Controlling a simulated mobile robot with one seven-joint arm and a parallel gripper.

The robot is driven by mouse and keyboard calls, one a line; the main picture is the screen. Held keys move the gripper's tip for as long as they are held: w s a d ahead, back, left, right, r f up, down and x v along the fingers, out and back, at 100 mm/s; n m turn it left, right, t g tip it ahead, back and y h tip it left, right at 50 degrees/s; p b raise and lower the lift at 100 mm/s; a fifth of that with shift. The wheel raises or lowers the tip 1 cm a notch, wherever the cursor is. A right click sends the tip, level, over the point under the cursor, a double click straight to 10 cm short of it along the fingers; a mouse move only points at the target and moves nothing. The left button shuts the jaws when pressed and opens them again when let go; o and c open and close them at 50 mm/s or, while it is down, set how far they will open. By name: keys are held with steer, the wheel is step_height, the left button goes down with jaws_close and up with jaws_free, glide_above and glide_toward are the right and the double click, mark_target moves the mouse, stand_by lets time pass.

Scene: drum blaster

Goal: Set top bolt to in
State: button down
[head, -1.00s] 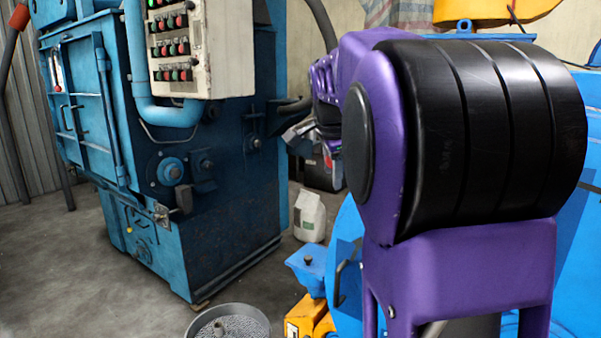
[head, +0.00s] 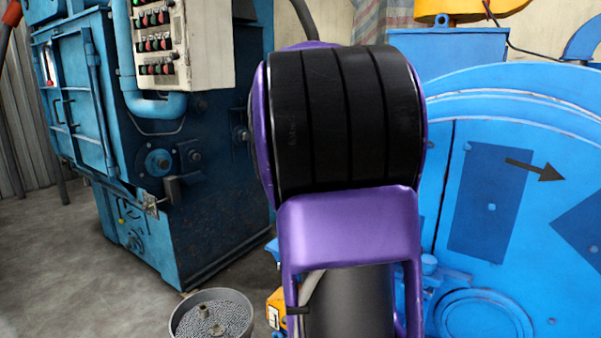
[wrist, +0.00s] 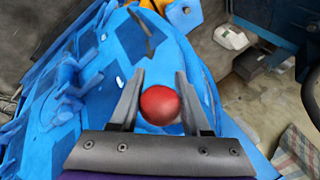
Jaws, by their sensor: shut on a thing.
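My gripper (wrist: 160,78) shows in the wrist view, with its two grey fingers on either side of a red ball knob (wrist: 160,105). It is shut on this knob. I cannot see a rod under the knob or tell whether it belongs to the top bolt. A blue drum machine (wrist: 95,95) lies behind and below the fingers. In the head view the blue machine (head: 460,90) fills the right side, and my purple and black arm hides my gripper and the knob. No bolt can be made out there.
A blue cabinet machine (head: 225,190) with a control panel (head: 215,45) stands at the left. A round grey tub (head: 245,300) is on the floor in front. A dark arrow (head: 535,170) is on the blue drum face. Floor at the left is clear.

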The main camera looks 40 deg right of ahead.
steer(key=shift+s+d, duration=0.1)
steer(key=shift+d, duration=0.1)
steer(key=shift+c, duration=1.9)
jaws_free()
steer(key=p+v, duration=0.2)
steer(key=v, duration=1.5)
steer(key=shift+r+p, duration=0.15)
steer(key=shift+p, duration=0.25)
